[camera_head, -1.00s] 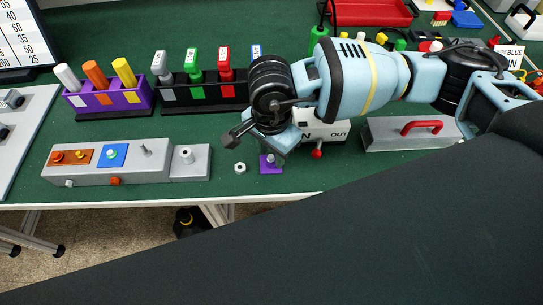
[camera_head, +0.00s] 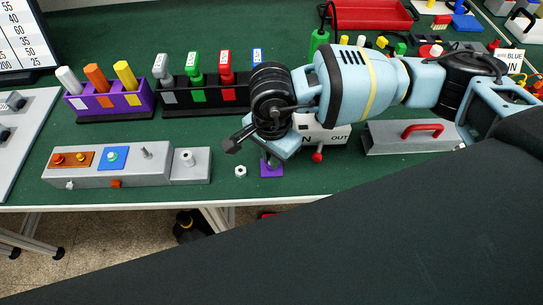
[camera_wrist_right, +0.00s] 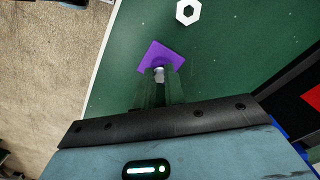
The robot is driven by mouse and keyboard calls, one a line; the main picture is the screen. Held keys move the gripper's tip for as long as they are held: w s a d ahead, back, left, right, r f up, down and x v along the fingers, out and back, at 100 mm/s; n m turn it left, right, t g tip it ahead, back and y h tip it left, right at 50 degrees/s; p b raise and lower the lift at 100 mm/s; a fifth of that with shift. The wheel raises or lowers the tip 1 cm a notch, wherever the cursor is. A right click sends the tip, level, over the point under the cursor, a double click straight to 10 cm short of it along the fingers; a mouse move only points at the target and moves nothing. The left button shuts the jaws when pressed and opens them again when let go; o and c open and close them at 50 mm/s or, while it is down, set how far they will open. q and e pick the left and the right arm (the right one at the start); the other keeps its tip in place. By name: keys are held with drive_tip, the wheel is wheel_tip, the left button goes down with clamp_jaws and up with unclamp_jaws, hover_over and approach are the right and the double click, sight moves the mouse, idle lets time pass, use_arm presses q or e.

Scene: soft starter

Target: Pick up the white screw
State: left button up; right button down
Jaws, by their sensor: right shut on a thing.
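The white screw (camera_wrist_right: 159,74) stands at a small purple square base (camera_wrist_right: 166,52) on the green tabletop. In the right wrist view its light end shows between my right gripper's fingertips (camera_wrist_right: 159,80), which are shut on it. In the head view my right gripper (camera_head: 268,158) comes down over the purple base (camera_head: 271,170) and hides most of the screw. I cannot tell whether the screw is clear of the base. My left gripper is not in view.
A white hex nut (camera_head: 240,171) lies just left of the purple base. A grey block with fittings (camera_head: 135,172) stands further left. A white IN/OUT box (camera_head: 322,135) with a red knob is close behind the gripper. The table's front edge is near.

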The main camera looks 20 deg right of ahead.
drive_tip(key=shift+r, duration=0.45)
drive_tip(key=shift+s+a+r, duration=0.1)
drive_tip(key=shift+s+r, duration=0.15)
drive_tip(key=shift+r, duration=0.4)
drive_tip(key=shift+s+a+r, duration=0.1)
drive_tip(key=shift+s+r, duration=0.1)
drive_tip(key=shift+r, duration=0.4)
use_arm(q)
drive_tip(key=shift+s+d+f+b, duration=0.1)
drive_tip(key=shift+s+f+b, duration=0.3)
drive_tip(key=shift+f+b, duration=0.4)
use_arm(e)
drive_tip(key=s+a, duration=0.2)
drive_tip(key=s, duration=0.5)
drive_tip(key=s+a+r, duration=0.1)
drive_tip(key=s+a, duration=0.1)
drive_tip(key=s, duration=0.5)
drive_tip(key=shift+s+r, duration=0.25)
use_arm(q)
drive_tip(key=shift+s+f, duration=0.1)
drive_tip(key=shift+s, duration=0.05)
use_arm(e)
drive_tip(key=shift+w, duration=0.1)
